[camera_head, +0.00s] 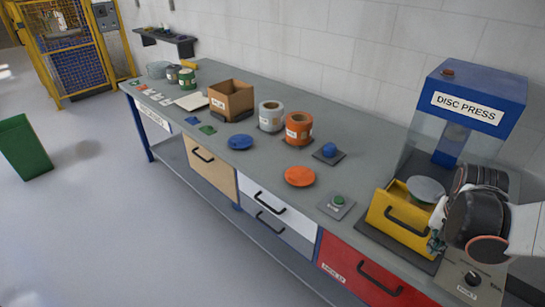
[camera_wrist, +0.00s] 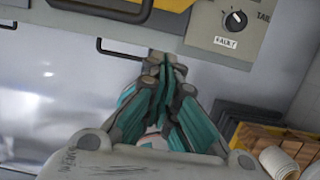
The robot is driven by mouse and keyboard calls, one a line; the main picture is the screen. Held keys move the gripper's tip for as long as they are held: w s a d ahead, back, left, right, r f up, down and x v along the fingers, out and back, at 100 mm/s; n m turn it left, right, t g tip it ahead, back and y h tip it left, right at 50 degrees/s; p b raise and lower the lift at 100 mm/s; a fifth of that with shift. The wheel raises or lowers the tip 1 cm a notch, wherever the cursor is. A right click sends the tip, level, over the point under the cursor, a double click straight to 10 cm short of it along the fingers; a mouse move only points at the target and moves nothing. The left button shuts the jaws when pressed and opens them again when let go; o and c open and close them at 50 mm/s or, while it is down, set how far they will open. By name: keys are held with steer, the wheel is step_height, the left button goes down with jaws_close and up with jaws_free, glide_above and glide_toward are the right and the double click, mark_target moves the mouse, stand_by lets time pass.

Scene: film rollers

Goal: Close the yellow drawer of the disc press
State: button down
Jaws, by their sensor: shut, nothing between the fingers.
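The disc press (camera_head: 466,98) stands at the right end of the bench, with a blue top and clear sides. Its yellow drawer (camera_head: 402,223) is pulled out toward the front and has a black handle (camera_head: 407,221). A grey disc (camera_head: 426,189) shows in the drawer. My gripper (camera_head: 436,243) is at the drawer's right front corner, partly hidden by my wrist; I cannot tell whether it touches. In the wrist view the teal fingers (camera_wrist: 165,66) are shut and empty, and a yellow strip (camera_wrist: 170,5) of the drawer shows at the top edge.
A panel with a black knob (camera_wrist: 236,20) is right of the fingers. A green button (camera_head: 338,200), orange disc (camera_head: 299,176) and blue knob (camera_head: 329,150) are on the bench left of the press. A red bench drawer (camera_head: 345,264) lies below.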

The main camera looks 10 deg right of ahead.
steer(key=shift+w+d+f+b, duration=0.7)
steer(key=shift+d+f+b, duration=0.15)
steer(key=shift+f, duration=0.6)
steer(key=shift+w+d+f+b, duration=0.7)
steer(key=shift+f+b, duration=0.2)
steer(key=shift+f, duration=0.6)
steer(key=shift+w+d+f+b, duration=0.65)
steer(key=shift+d+f+b, duration=0.2)
steer(key=shift+f, duration=0.6)
